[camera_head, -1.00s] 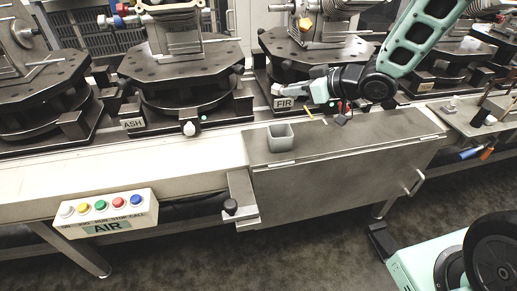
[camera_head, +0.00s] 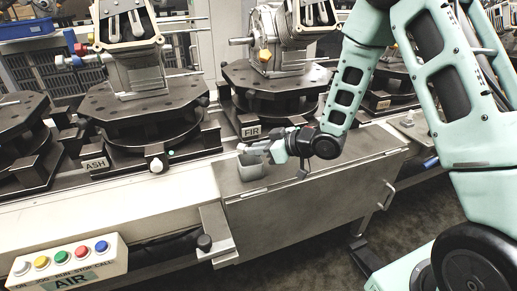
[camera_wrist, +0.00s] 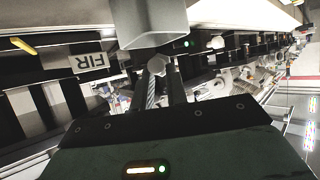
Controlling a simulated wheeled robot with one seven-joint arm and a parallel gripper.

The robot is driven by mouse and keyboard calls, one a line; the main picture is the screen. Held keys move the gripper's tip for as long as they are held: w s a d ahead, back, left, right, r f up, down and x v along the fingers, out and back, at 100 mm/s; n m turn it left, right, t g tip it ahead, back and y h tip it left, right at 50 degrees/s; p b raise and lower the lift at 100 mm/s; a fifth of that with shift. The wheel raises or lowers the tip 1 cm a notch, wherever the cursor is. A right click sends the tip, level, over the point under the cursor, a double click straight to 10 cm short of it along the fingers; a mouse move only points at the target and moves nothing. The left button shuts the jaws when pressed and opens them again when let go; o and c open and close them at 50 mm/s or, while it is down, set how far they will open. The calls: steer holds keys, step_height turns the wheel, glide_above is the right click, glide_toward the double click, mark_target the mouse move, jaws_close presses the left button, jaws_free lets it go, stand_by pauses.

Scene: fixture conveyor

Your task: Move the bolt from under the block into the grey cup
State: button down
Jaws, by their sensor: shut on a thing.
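My gripper (camera_head: 246,149) is shut on a bolt. In the wrist view, the bolt's pale head (camera_wrist: 157,65) and threaded shank (camera_wrist: 151,92) show between the dark fingers of my gripper (camera_wrist: 158,78). The square, open-topped grey cup (camera_head: 252,171) stands on the grey bench top. My fingertips are at or just above its rim, and I cannot tell whether they touch it. The cup also shows in the wrist view (camera_wrist: 150,22), just beyond the bolt. Grey metal blocks stand on the dark fixtures, one (camera_head: 271,62) above the FIR label. The bolt is too small to tell in the head view.
The FIR label (camera_head: 250,130) is behind the cup, and the ASH label (camera_head: 96,164) is further left. A button box (camera_head: 68,262) sits at the front left. The bench top (camera_head: 330,160) right of the cup is mostly clear.

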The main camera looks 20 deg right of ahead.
steer(key=shift+f, duration=0.1)
steer(key=shift+f+b, duration=0.45)
steer(key=shift+f, duration=0.05)
steer(key=c, duration=1.4)
jaws_free()
